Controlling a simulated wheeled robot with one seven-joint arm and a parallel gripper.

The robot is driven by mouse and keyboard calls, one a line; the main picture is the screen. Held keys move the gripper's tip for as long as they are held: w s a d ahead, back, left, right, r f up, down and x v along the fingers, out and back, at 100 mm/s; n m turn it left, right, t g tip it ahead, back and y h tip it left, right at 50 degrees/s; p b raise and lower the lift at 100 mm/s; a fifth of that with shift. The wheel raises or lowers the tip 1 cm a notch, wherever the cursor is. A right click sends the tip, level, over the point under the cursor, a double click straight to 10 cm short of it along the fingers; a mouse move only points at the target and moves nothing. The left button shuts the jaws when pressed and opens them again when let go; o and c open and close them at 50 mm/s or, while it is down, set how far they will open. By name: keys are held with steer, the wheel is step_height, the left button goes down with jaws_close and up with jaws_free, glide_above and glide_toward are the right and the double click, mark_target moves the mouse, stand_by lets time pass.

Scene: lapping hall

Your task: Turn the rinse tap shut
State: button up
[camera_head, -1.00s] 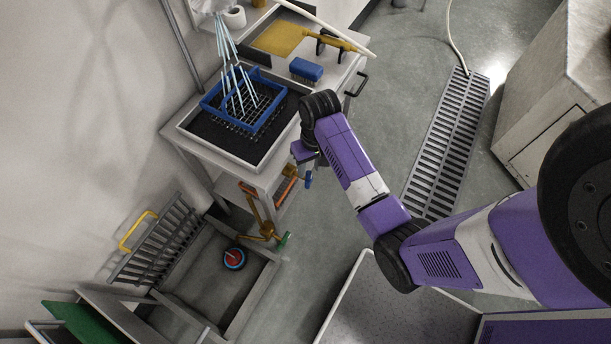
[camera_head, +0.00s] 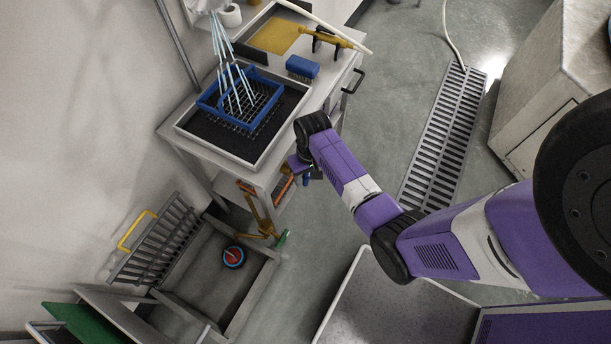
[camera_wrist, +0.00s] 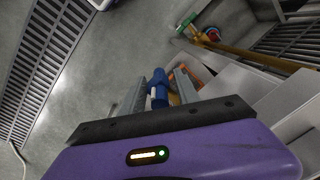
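A blue tap handle (camera_wrist: 158,88) shows between the fingers of my gripper (camera_wrist: 160,92) in the wrist view, with orange pipework (camera_wrist: 183,80) just behind it. The fingers stand apart, and I cannot tell whether they touch the handle. In the head view my gripper (camera_head: 306,173) is beside the bench's front leg, and the blue handle (camera_head: 306,182) shows just below it. A brass pipe (camera_head: 258,212) with a green handle (camera_head: 283,237) runs above the sink's edge; this green handle (camera_wrist: 184,25) is farther off in the wrist view. No label tells which handle is the rinse tap.
The bench (camera_head: 190,150) carries a blue rack (camera_head: 212,112) and a blue brush (camera_head: 302,67). A floor sink (camera_head: 240,300) with a red-and-blue round item (camera_head: 233,257) is at lower left. A floor grate (camera_head: 440,140) lies right. Open floor lies between.

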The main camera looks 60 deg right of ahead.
jaws_close()
